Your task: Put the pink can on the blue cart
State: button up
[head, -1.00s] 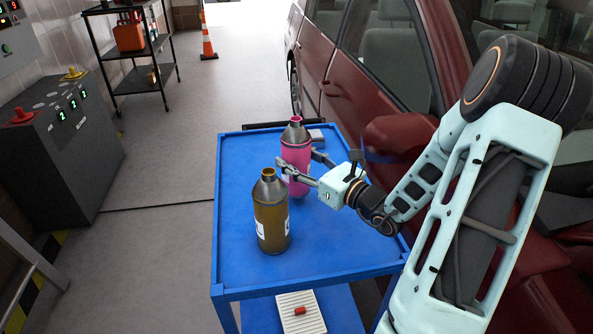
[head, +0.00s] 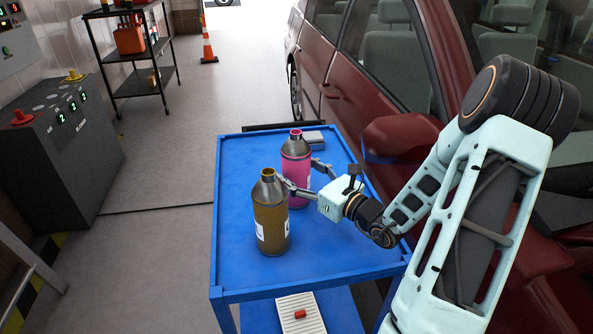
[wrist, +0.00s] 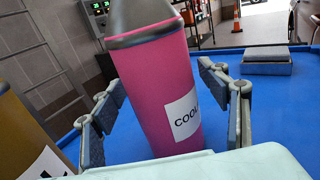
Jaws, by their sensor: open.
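The pink can (head: 296,165), with a grey shoulder and a pink cap, stands upright on the top of the blue cart (head: 240,180), just behind a brown bottle. My gripper (head: 309,176) is open, with one finger on each side of the pink can. In the wrist view the pink can (wrist: 155,90) fills the space between the spread fingers (wrist: 165,103), with a gap showing on the right side. A white label on it reads "COOL". Its base is partly hidden by my gripper.
The brown bottle (head: 271,215) stands close in front-left of the pink can. A grey box (head: 307,139) lies at the cart's far end. A red car (head: 400,135) borders the cart on the right. The cart's left strip and near part are clear.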

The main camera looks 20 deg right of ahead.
jog(key=shift+s+d+r, duration=0.1)
jog(key=shift+r, duration=0.1)
jog(key=p+v, duration=0.1)
jog(key=v, duration=1)
jog(key=shift+s, duration=0.4)
jog(key=shift+d+f, duration=0.1)
